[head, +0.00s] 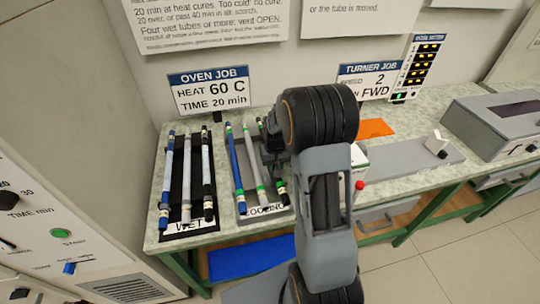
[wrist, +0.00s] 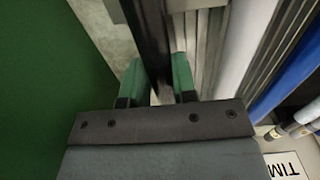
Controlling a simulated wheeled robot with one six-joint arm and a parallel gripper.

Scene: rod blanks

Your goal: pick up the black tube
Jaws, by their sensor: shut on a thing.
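The black tube (head: 282,191) with light and green bands near its end lies at the right of the cooling rack (head: 265,212). My arm covers part of it in the head view. My gripper (head: 272,150) is over the tube's upper part, its fingertips hard to make out there. In the wrist view the green fingers of my gripper (wrist: 158,82) are on either side of the black tube (wrist: 150,40) and shut on it. Another black tube (head: 207,170) lies in the wet rack (head: 190,228), left of the cooling rack.
A blue tube (head: 236,175) and a white tube (head: 253,165) lie left of the held tube. Another blue (head: 167,180) and white tube (head: 186,175) are in the wet rack. A grey machine (head: 495,125) stands on the bench at right.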

